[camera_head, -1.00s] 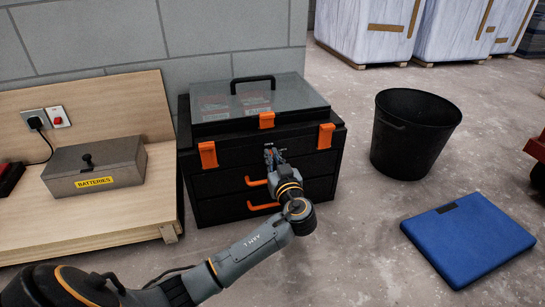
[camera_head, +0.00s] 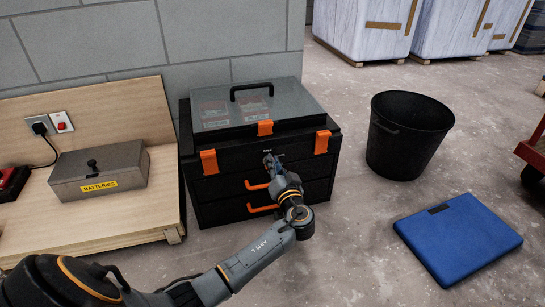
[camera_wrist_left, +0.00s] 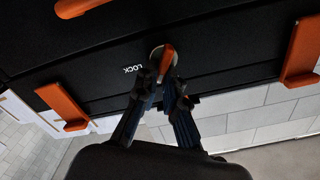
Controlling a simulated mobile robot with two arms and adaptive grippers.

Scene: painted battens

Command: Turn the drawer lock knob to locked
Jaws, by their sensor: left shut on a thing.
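The black tool chest (camera_head: 225,185) with orange latches and drawer handles stands on the floor in front of the wall. In the left wrist view the drawer lock knob (camera_wrist_left: 168,57) is an orange bar on a pale round base, beside an upside-down white "LOCK" label (camera_wrist_left: 133,69). The bar stands nearly upright in that picture, and the label lies to its left. My left gripper (camera_head: 269,160) is at the chest's upper front; its fingers (camera_wrist_left: 167,85) are shut on the knob. In the head view the gripper hides the knob. My right gripper is not in view.
A grey "BATTERIES" box (camera_head: 100,170) sits on the wooden bench (camera_head: 110,222) at left. A black bucket (camera_head: 407,140) and a blue flat case (camera_head: 458,240) stand on the floor at right. Floor between chest and case is clear.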

